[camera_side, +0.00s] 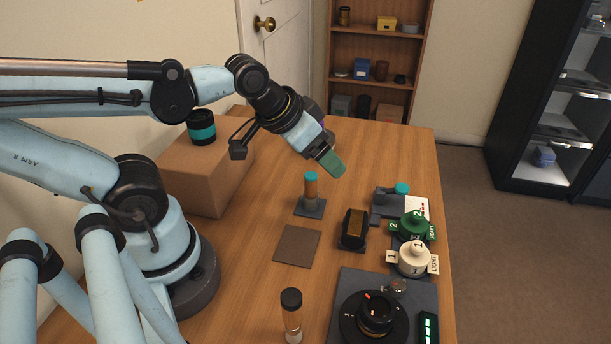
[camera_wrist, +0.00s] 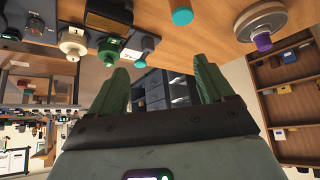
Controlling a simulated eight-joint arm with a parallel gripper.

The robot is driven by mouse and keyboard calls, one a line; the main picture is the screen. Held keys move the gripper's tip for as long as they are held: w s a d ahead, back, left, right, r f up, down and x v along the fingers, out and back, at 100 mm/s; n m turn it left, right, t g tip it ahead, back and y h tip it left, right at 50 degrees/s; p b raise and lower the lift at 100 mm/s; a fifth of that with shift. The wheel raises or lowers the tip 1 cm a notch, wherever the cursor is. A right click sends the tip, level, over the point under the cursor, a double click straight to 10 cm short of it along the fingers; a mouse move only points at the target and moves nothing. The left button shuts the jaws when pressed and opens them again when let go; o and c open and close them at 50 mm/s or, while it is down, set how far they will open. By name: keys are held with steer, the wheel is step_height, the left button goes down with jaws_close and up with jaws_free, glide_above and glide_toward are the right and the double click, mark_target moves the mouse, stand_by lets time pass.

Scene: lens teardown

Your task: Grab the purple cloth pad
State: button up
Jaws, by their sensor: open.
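A small purple piece (camera_wrist: 262,42), the only clearly purple thing in view, shows at the upper right of the wrist view. It sits on a pale round disc (camera_wrist: 262,18); I cannot tell whether it is cloth. In the side view my gripper and wrist seem to hide most of it. My gripper (camera_side: 331,162) hangs above the table, tilted down to the right. In the wrist view its two green fingers (camera_wrist: 160,78) stand wide apart with nothing between them. The purple piece lies beyond the right finger, apart from it.
A teal-capped post (camera_side: 311,190) stands below my gripper. A flat brown square (camera_side: 297,246), a dark block (camera_side: 354,229), a green knob (camera_side: 413,225) and a white knob (camera_side: 412,258) are nearer the front. A cardboard box (camera_side: 203,180) stands left.

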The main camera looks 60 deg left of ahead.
stand_by(0.4)
steer(key=w+a+f+m+g+y, duration=0.1)
steer(key=w+a+m+g+y, duration=0.25)
steer(key=a, duration=0.55)
steer(key=w+a+f+m+g+y, duration=0.1)
steer(key=w+a+m+g+y, duration=0.2)
steer(key=a, duration=0.6)
steer(key=s+a+f+m+g+y, duration=0.1)
steer(key=a+f+g, duration=0.1)
steer(key=a, duration=0.2)
steer(key=s+a+f+m+g+y, duration=0.1)
steer(key=a+f+m+g+y, duration=0.1)
steer(key=a+g, duration=0.1)
steer(key=s+a+f+m+g+y, duration=0.1)
steer(key=a+f+g, duration=0.1)
steer(key=a, duration=0.4)
steer(key=shift+s+f+g+y, duration=0.25)
steer(key=shift+s+f+g, duration=0.1)
steer(key=shift+s, duration=0.05)
steer(key=shift+s+a+f+m+g, duration=0.25)
steer(key=shift+s+a+f+g, duration=0.15)
steer(key=shift+s+a+f, duration=0.15)
steer(key=x, duration=1.1)
steer(key=shift+a+f, duration=0.15)
steer(key=shift+a, duration=0.05)
steer(key=c, duration=0.9)
